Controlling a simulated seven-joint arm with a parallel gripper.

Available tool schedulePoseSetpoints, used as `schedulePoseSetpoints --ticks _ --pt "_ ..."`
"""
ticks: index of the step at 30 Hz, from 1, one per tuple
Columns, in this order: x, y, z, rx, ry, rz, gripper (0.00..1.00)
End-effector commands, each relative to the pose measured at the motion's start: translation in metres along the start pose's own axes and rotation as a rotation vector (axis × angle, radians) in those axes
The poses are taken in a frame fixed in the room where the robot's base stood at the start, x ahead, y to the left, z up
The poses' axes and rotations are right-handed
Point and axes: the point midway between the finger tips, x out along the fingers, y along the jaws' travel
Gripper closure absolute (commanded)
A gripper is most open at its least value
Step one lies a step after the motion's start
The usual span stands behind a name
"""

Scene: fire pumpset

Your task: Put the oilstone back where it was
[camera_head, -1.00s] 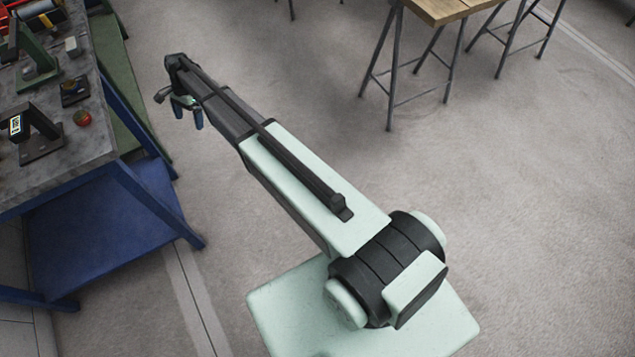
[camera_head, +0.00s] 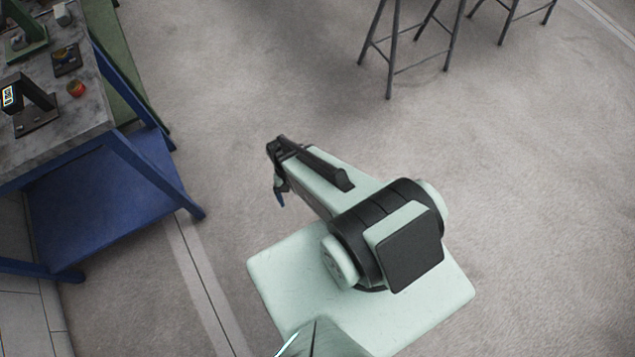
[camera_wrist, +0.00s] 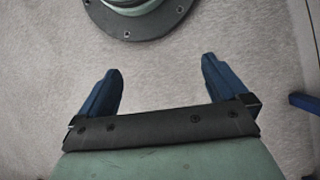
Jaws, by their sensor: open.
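I cannot pick out the oilstone with certainty in either view. A small pale grey block (camera_head: 62,14) stands on the grey bench top (camera_head: 95,112) at the upper left, but it is too small to identify. My gripper (camera_head: 280,195) hangs over bare floor, to the right of the bench and well apart from it. In the wrist view, its two blue fingers (camera_wrist: 161,68) are spread wide with nothing between them.
The bench top also holds a black stand with a lit display (camera_head: 30,105), a red round object (camera_head: 76,88) and a dark tray (camera_head: 66,59). A blue lower shelf (camera_head: 95,195) sits below. Stool legs (camera_head: 390,65) stand at the top. The floor between is clear.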

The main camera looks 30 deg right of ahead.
Motion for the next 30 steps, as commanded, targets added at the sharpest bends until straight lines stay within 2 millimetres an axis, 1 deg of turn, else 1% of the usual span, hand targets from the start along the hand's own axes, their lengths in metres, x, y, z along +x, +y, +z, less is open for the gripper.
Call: schedulePoseSetpoints --ticks 1,3,6,10,12,15,30 --pt "0.009 0.012 0.027 -0.034 -0.019 0.009 0.00" --pt "0.021 0.023 0.050 -0.087 -0.037 0.021 0.00" --pt "0.033 0.035 0.076 -0.149 -0.060 0.031 0.00" --pt "0.042 0.044 0.098 -0.202 -0.079 0.039 0.00" --pt "0.045 0.047 0.103 -0.218 -0.084 0.042 0.00" --pt "0.046 0.048 0.106 -0.228 -0.086 0.043 0.00" --pt "0.046 0.048 0.105 -0.227 -0.087 0.042 0.00"
